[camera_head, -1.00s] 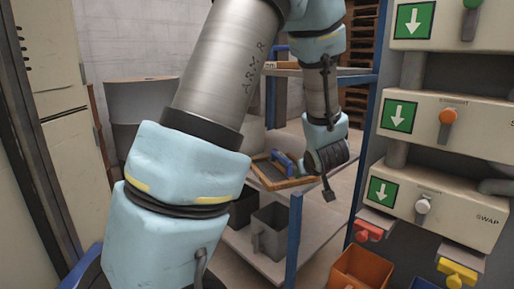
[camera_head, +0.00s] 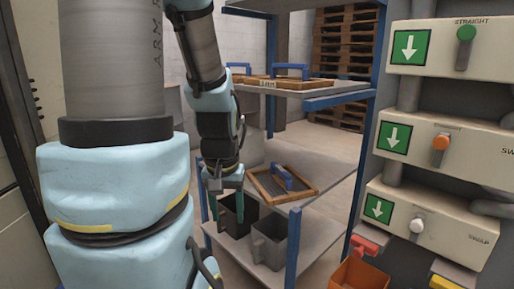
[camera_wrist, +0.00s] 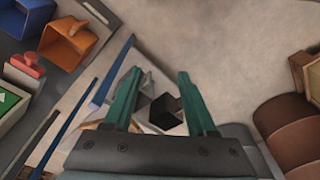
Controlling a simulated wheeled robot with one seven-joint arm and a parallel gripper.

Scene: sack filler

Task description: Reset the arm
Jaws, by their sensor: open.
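My gripper (camera_head: 226,200) hangs from my arm left of the middle of the head view, with its teal fingers pointing down. It is beside the shelf rack, near a dark container, and I cannot tell the exact gap. In the wrist view my gripper (camera_wrist: 158,95) shows two teal fingers spread apart with nothing held between them. The dark container (camera_wrist: 165,112) and a grey container (camera_wrist: 136,104) show beyond the fingers.
The blue-post rack holds framed trays (camera_head: 285,184) with blue handles, and a grey jug (camera_head: 268,240) on its lower shelf. To the right are panels with green arrow signs (camera_head: 407,47) and coloured knobs. An orange bin (camera_head: 356,274) stands below. Pallets (camera_head: 345,40) stand behind.

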